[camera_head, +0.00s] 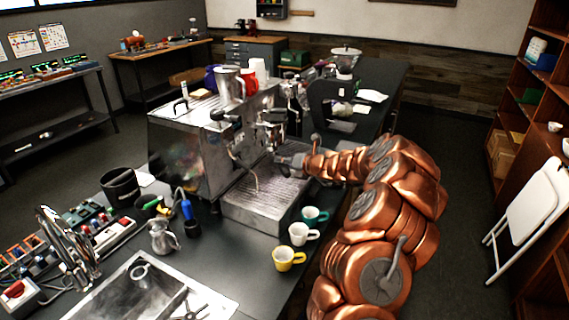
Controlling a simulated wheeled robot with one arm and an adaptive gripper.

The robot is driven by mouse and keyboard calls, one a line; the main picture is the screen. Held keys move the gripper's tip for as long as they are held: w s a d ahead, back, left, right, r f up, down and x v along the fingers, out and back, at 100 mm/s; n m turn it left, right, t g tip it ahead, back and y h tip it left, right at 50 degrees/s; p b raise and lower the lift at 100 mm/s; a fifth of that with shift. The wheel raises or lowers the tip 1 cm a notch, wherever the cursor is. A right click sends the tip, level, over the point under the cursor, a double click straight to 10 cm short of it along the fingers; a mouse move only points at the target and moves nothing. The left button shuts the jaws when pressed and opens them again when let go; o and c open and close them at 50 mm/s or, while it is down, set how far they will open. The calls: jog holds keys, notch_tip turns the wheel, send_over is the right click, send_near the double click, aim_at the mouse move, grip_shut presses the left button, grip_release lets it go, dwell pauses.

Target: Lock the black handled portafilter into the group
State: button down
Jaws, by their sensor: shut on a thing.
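The silver espresso machine (190,150) stands on the dark counter, with its group area (270,118) on the side facing my arm. My copper arm reaches in from the right, and my gripper (280,160) is at the machine's front, above the drip tray (255,192) and below the group area. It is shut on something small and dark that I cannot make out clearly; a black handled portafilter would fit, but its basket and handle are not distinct. I cannot tell whether it touches the group.
Green (314,215), white (302,234) and yellow (288,258) cups stand on the counter before the drip tray. A steel pitcher (162,238) and a sink (150,290) are nearer. A black grinder (330,100) stands behind my gripper. A white folding chair (530,205) is at right.

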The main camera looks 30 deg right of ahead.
jog(key=shift+r, duration=1.15)
dwell(2.8)
jog(key=shift+d, duration=0.1)
jog(key=shift+d+n+y, duration=0.65)
jog(key=shift+n+y, duration=0.15)
jog(key=shift+y, duration=0.1)
jog(key=shift+d, duration=0.1)
jog(key=shift+d+n+g+y, duration=0.6)
jog(key=shift+n+y, duration=0.1)
jog(key=shift+y, duration=0.1)
jog(key=shift+w+d+n+g+y, duration=0.15)
jog(key=shift+d+n+g+y, duration=0.25)
jog(key=shift+d+n+y, duration=0.3)
